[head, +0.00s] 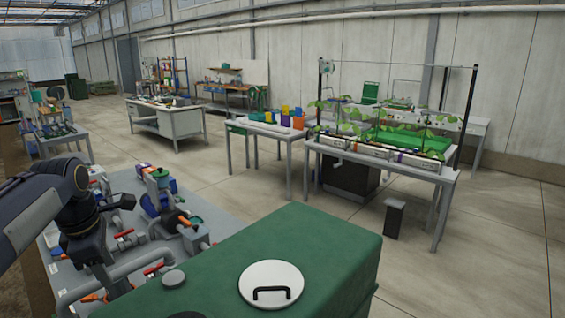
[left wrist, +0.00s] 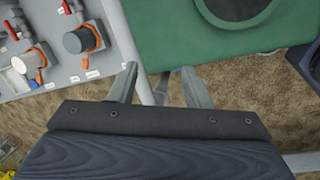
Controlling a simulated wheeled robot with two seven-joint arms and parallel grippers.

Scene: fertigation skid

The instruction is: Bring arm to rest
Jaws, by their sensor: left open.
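My left arm comes in from the left in the head view, bent over the grey skid panel (head: 225,222). My left gripper (head: 112,278) points down there, close to the pipes, and its tips are hard to make out. In the left wrist view the two fingers of my left gripper (left wrist: 158,84) stand apart with nothing held between them. The fingers lie over the gap between the panel (left wrist: 70,84) and the green tank (left wrist: 175,40).
The green tank (head: 330,245) with a white lid (head: 271,284) fills the front. Grey pipes (head: 125,268) with red-handled valves stand on the panel beside my arm. A plant bench (head: 385,163) stands far right. The floor (head: 480,240) at right is clear.

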